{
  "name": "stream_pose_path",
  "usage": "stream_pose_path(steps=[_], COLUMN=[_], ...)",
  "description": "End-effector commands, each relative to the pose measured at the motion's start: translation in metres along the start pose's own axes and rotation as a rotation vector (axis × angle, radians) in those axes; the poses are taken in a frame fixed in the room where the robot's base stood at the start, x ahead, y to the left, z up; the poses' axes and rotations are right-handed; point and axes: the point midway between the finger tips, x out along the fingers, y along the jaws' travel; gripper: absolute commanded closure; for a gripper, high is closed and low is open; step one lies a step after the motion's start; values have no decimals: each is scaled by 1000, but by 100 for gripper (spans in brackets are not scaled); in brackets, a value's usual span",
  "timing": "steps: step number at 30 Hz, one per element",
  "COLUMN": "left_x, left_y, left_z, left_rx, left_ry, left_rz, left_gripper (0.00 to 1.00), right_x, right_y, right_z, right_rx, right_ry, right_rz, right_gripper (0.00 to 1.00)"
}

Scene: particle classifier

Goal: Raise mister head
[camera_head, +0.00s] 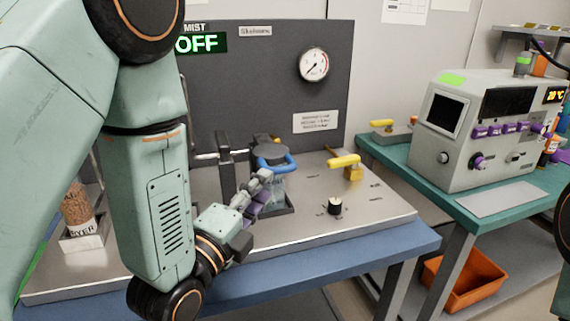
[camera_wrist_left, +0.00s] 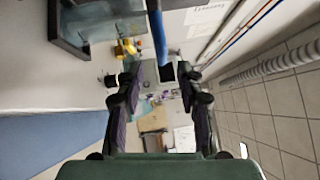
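The mister head appears to be the dark round cap (camera_head: 268,152) with a blue handle (camera_head: 277,165), above a clear vessel on the metal bench panel. A dark upright post stands just left of it. My left gripper (camera_head: 262,188) is in front of the vessel, just below the blue handle. In the left wrist view its two purple-padded fingers are spread apart (camera_wrist_left: 160,74). The blue handle (camera_wrist_left: 158,35) reaches down toward the gap between them; I cannot tell whether it touches. My right gripper is not in view.
A yellow-handled valve (camera_head: 345,162) and a black knob (camera_head: 335,206) sit right of the vessel. A labelled container of brown grains (camera_head: 77,208) stands left. A grey instrument (camera_head: 470,125) occupies the right bench.

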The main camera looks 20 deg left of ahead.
Motion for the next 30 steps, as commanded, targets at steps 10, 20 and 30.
stream_pose_path(steps=[10,20,30], left_x=[40,72,76], left_y=[-2,-1,-1], left_z=[0,0,0], left_rx=[3,0,-1], left_ry=[1,0,0], left_rz=[-5,-1,-1], left_gripper=[63,63,69], right_x=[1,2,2], right_y=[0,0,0], right_z=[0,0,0], right_rx=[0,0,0], right_ry=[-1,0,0], right_rz=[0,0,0], right_gripper=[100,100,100])
